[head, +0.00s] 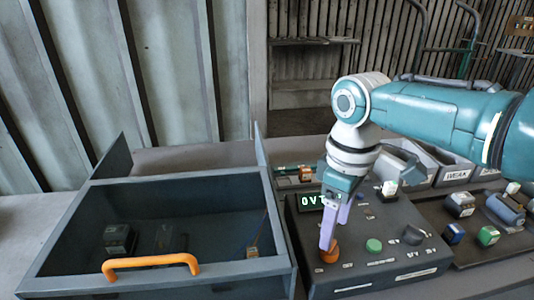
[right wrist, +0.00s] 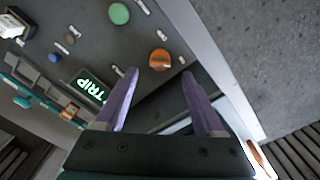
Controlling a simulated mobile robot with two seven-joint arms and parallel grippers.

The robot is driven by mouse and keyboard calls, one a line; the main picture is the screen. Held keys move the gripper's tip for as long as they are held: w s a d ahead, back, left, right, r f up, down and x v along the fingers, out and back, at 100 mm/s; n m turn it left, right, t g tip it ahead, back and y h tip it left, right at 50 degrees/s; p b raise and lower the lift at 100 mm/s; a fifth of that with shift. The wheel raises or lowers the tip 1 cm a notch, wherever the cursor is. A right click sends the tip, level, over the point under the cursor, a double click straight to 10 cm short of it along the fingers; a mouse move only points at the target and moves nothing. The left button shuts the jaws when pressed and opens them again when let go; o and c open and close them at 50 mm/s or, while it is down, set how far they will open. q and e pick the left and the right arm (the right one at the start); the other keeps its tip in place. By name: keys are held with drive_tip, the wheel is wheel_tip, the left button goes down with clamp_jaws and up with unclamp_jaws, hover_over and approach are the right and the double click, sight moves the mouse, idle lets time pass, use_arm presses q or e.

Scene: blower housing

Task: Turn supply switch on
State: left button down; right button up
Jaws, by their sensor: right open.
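A dark control box (head: 392,262) stands on the table right of centre. It carries an orange knob (head: 330,252), a green button (head: 374,245), a black knob (head: 412,236) and a lit green display (head: 311,201), partly hidden by my arm. The right wrist view shows "TRIP" on the display (right wrist: 92,88). I cannot tell from the labels which control is the supply switch. My right gripper (head: 336,231) is open, its purple fingers pointing down at the orange knob. In the right wrist view the knob (right wrist: 160,59) lies just beyond and between the fingertips (right wrist: 158,74). Contact is unclear. My left gripper is not in view.
A dark open-looking case (head: 60,262) with an orange handle (head: 150,263) stands close left of the control box. Grey bins (head: 450,173), one labelled "WEAK", stand behind right. A dark board (head: 470,238) with several small parts lies at the right.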

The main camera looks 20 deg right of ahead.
wheel_tip(320, 180, up, 6)
drive_tip(key=shift+f+p, duration=0.15)
drive_tip(key=shift+p, duration=0.25)
